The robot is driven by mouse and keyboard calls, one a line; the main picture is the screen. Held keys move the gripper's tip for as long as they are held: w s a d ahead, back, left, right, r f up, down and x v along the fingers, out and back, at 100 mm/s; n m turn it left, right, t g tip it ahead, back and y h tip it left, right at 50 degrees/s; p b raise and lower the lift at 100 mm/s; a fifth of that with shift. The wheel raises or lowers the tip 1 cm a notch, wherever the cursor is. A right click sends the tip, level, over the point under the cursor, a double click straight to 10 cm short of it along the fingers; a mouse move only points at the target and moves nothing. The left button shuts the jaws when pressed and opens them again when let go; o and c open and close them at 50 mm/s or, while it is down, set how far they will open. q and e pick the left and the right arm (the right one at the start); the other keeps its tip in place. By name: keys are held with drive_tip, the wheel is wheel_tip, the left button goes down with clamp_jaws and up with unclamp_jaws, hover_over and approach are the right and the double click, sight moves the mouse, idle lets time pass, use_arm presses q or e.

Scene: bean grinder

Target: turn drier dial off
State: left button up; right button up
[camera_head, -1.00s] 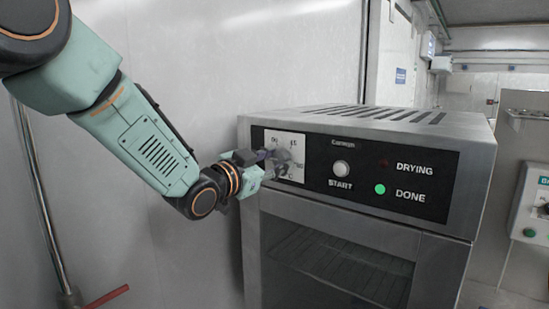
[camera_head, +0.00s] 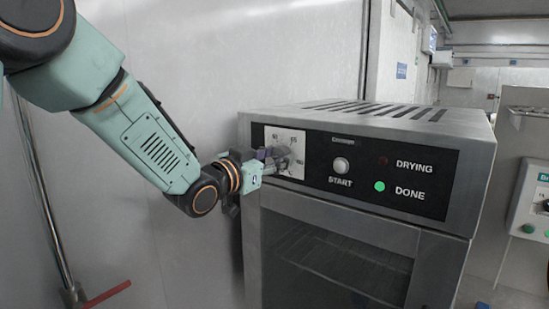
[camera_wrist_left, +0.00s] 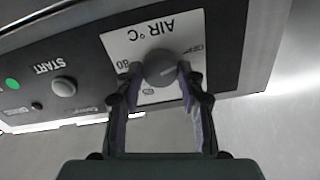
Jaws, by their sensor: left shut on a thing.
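The drier (camera_head: 340,215) is a grey metal cabinet with a black front panel. Its dial (camera_wrist_left: 160,68) is a round grey knob on a white plate (camera_wrist_left: 118,42) marked "AIR °C", seen upside down in the left wrist view. In the head view the plate (camera_head: 297,139) shows at the panel's left end, with the knob partly hidden by the fingers. My left gripper (camera_head: 276,160) is at the knob, and in the left wrist view its fingers (camera_wrist_left: 160,84) stand on either side of it, shut on it. My right gripper is not in view.
The panel also has a START button (camera_head: 341,166), a lit green DONE light (camera_head: 380,187) and a dark DRYING light (camera_head: 383,161). A wall stands close on the left, with a red lever (camera_head: 107,295) low down. A control box (camera_head: 533,205) is at the far right.

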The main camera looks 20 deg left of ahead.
use_arm(q)
drive_tip(key=o, duration=0.8)
drive_tip(key=shift+s+f, duration=0.1)
drive_tip(key=shift+f, duration=0.25)
drive_tip(key=o, duration=0.4)
drive_tip(key=shift+a+r, duration=0.1)
drive_tip(key=shift+r, duration=0.1)
drive_tip(key=shift+c, duration=0.2)
drive_tip(key=v, duration=1.2)
